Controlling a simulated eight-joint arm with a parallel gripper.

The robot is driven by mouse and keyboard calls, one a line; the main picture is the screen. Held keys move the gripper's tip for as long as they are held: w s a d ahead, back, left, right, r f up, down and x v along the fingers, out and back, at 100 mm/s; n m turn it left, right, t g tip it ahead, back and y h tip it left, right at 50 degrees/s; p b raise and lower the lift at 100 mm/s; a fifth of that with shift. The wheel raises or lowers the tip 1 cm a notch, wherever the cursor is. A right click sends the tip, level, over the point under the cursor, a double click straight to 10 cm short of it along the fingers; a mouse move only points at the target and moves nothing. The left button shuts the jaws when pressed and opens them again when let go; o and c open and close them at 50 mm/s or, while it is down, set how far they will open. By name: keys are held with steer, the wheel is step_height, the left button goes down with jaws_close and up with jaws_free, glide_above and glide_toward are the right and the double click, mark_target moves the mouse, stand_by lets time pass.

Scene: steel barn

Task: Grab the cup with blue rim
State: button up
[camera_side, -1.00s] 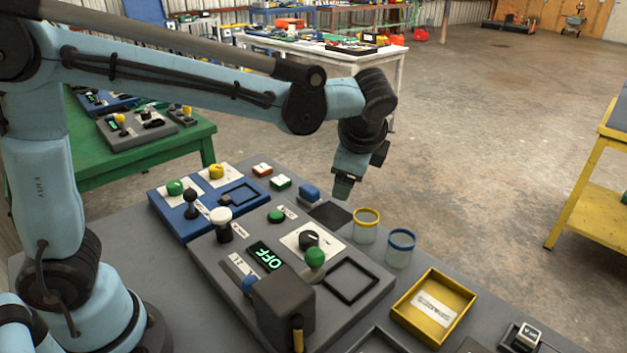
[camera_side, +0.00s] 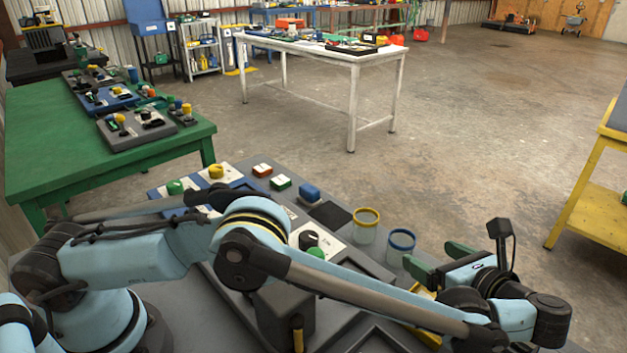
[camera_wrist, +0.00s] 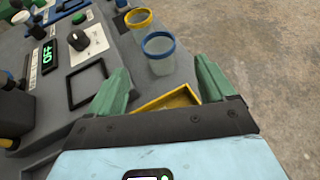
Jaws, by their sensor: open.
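The clear cup with the blue rim (camera_side: 401,243) stands upright near the table's far edge in the side view. In the wrist view the blue-rimmed cup (camera_wrist: 158,52) is ahead of my fingers, a little above the middle of the gap between them. My gripper (camera_side: 438,258) has two green fingers, spread apart and empty. It is low, just right of the cup in the side view, and not touching it as far as I can tell. In the wrist view my gripper (camera_wrist: 162,88) shows both fingers wide apart.
A yellow-rimmed clear cup (camera_side: 366,224) stands just beyond the blue-rimmed one, close to it. A yellow tray (camera_wrist: 172,100) lies under and between my fingers. A control panel with a black knob (camera_wrist: 78,40) and a square frame is to the left. Open floor lies to the right.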

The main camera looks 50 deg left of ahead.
mark_target(395, 236)
steer(key=x, duration=1.2)
steer(key=shift+s, duration=0.15)
steer(key=c, duration=1)
steer(key=shift+c, duration=0.2)
